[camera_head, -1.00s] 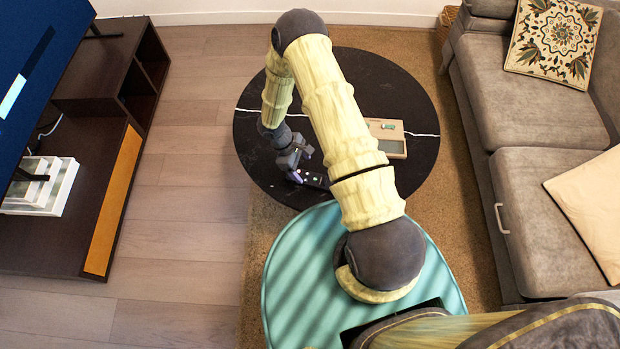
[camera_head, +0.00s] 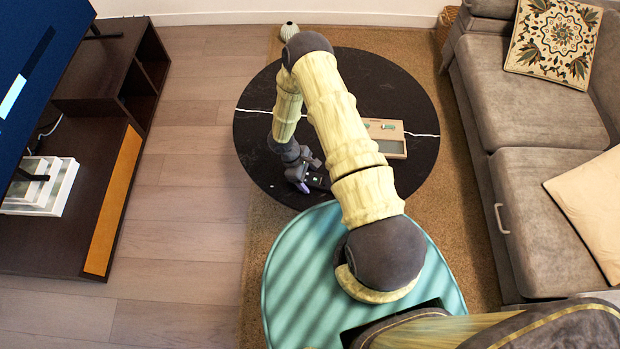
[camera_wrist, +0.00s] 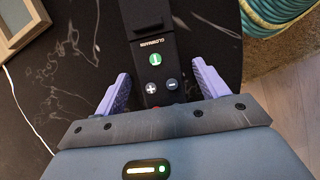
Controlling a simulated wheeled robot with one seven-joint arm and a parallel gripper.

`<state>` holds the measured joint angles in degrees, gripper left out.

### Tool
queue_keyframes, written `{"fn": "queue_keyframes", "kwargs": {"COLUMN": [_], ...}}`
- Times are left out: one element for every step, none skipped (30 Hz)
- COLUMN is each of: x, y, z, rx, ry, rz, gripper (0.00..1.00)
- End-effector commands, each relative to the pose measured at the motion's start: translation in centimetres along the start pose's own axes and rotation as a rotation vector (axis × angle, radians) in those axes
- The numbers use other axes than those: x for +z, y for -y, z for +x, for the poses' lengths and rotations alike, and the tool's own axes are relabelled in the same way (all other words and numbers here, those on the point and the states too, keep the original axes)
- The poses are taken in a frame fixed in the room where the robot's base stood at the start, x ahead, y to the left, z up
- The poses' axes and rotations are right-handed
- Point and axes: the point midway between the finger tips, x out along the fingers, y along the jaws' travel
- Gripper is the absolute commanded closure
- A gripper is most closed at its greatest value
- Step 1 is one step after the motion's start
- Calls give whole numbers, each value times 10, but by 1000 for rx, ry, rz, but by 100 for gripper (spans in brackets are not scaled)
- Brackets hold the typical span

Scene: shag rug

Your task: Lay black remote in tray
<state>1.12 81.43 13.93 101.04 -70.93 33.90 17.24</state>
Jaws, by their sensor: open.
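The black remote (camera_wrist: 152,50) lies on the dark round table and has a green button and white plus and minus buttons. My gripper (camera_wrist: 160,88) is open, with one purple finger on each side of the remote's near end, not visibly touching it. In the head view my gripper (camera_head: 303,184) is low over the table's near left part and hides much of the remote. The wooden tray (camera_head: 390,140) lies on the table to the right, partly behind my arm, with small items in it. Its corner also shows in the wrist view (camera_wrist: 36,27).
The round black table (camera_head: 262,120) stands on a brown rug. A teal pouf (camera_head: 290,285) is at its near side, a grey sofa (camera_head: 545,190) on the right, and a dark TV stand (camera_head: 85,215) on the left. A small vase (camera_head: 289,31) stands beyond the table.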

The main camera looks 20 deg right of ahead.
Motion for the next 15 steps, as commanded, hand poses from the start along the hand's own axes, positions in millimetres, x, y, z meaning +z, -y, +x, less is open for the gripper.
{"fn": "queue_keyframes", "kwargs": {"x": [0, 0, 0, 0, 0, 0, 0, 0, 0, 0, 0, 0, 0, 0, 0], "y": [0, 0, 0, 0, 0, 0, 0, 0, 0, 0, 0, 0, 0, 0, 0], "z": [0, 0, 0, 0, 0, 0, 0, 0, 0, 0, 0, 0, 0, 0, -1], "rx": [0, 0, 0, 0, 0, 0, 0, 0, 0, 0, 0, 0, 0, 0, 0], "ry": [0, 0, 0, 0, 0, 0, 0, 0, 0, 0, 0, 0, 0, 1, 1], "rz": [0, 0, 0, 0, 0, 0, 0, 0, 0, 0, 0, 0, 0, 0, 0], "gripper": [27, 27, 27, 27, 27, 27, 27, 27, 27, 27, 27, 27, 27, 33, 41]}}
